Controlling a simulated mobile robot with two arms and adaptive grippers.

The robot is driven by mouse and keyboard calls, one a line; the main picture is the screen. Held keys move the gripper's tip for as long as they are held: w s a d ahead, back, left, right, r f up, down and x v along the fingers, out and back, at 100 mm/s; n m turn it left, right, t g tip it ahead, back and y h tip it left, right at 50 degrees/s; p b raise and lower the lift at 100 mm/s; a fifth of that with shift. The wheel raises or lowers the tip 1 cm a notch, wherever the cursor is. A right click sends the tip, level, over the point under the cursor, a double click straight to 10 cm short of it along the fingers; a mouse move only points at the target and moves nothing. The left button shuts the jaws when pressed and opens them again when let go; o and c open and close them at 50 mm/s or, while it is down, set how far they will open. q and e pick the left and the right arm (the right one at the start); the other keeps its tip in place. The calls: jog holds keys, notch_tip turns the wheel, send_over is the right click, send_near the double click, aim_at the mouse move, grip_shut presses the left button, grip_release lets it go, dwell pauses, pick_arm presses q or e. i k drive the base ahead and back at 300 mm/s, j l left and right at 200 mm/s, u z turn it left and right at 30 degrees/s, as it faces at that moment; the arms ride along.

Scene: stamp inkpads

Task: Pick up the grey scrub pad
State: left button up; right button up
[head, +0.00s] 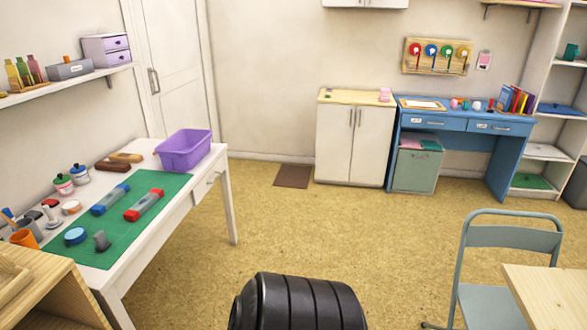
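A small dark grey object (102,241) stands on the near part of the green mat (120,252) on the white table at the left. It is too small to tell whether it is the grey scrub pad. No other clear grey pad shows in the head view. Neither of my grippers is in view.
A grey-blue chair (512,237) stands at the right. The middle floor is clear.

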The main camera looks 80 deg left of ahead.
aim_at(100, 240)
jog(key=u, duration=3.9)
